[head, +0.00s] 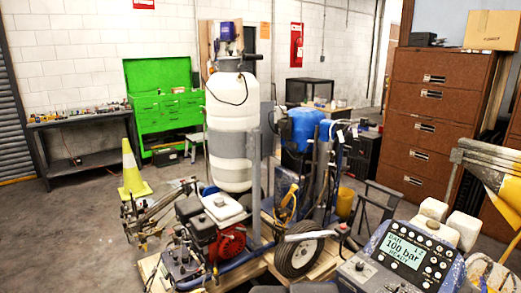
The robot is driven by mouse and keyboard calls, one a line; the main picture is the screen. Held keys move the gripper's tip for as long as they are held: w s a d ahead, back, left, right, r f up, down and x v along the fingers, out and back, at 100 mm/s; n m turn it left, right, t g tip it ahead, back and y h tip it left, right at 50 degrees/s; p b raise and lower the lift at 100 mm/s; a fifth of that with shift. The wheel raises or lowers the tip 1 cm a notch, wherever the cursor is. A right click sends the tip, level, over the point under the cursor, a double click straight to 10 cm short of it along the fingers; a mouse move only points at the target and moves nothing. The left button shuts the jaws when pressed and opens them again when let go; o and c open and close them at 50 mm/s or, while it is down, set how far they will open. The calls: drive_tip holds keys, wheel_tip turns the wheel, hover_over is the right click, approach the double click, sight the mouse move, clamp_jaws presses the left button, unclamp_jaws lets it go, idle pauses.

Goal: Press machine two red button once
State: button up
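A line striper machine (232,130) with a tall white tank stands in the middle on a wooden pallet. Its small engine (205,215) has a red round part (231,243) on its side. A second machine's control console (400,258) is close at the lower right, with a lit display (404,250) reading 100 bar and several dark knobs or buttons around it. I cannot make out a red button on either machine, and no label shows which is machine two. My gripper is not in view.
A yellow cone (132,170), a dark workbench (82,148) and a green tool cabinet (165,105) are at the left. Brown drawers (432,110) stand at the right. Floor at the lower left is clear.

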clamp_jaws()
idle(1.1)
